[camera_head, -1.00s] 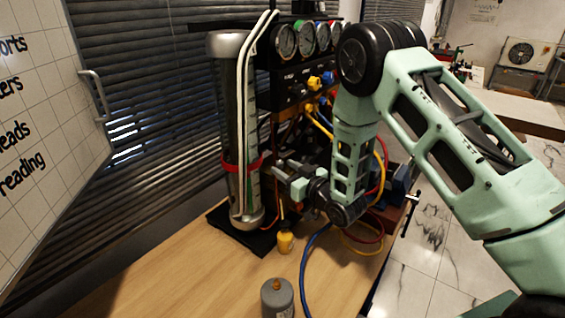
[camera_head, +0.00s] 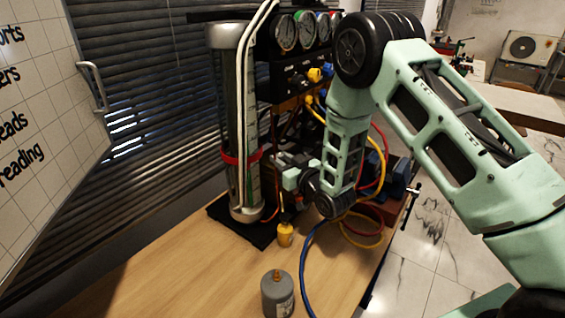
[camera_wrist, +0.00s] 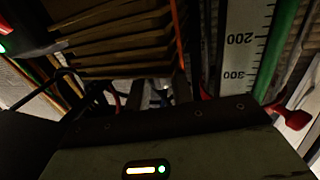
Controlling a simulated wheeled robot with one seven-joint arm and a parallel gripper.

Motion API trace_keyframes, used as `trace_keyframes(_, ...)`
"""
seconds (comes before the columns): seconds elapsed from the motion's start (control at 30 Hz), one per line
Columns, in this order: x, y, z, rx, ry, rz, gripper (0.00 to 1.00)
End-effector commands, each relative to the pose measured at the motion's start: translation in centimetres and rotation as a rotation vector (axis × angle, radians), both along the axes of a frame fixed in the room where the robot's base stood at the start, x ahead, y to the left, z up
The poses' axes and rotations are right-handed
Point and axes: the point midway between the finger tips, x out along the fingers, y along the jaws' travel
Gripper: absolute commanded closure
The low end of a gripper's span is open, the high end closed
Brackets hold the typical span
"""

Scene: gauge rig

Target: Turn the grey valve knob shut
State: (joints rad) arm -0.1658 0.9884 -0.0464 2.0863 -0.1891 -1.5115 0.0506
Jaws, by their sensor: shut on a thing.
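My gripper (camera_head: 276,161) is at the rig, just right of the red band on the tall clear cylinder (camera_head: 238,120). In the wrist view its two fingers (camera_wrist: 157,91) point forward, closed on a small pale part between them. This part sits where the grey valve knob would be, but it is mostly hidden by the fingers and dark, so its shape and turn angle cannot be read. The knob does not show clearly in the head view. A printed scale (camera_wrist: 245,45) stands to the right of the fingers in the wrist view.
Round gauges (camera_head: 285,32) and yellow and blue knobs (camera_head: 314,75) sit above my gripper. Coloured hoses (camera_head: 308,265) loop below my wrist. The table's left front is clear.

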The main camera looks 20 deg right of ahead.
Motion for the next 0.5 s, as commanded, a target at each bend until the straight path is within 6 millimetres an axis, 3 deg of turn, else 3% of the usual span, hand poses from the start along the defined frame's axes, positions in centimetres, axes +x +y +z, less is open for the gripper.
trace_keyframes(0.23,0.0,0.33,-0.13,0.002,-0.006,-0.148,0.99)
trace_keyframes(0.5,-0.07,0.28,0.09,0.001,-0.002,-0.188,0.99)
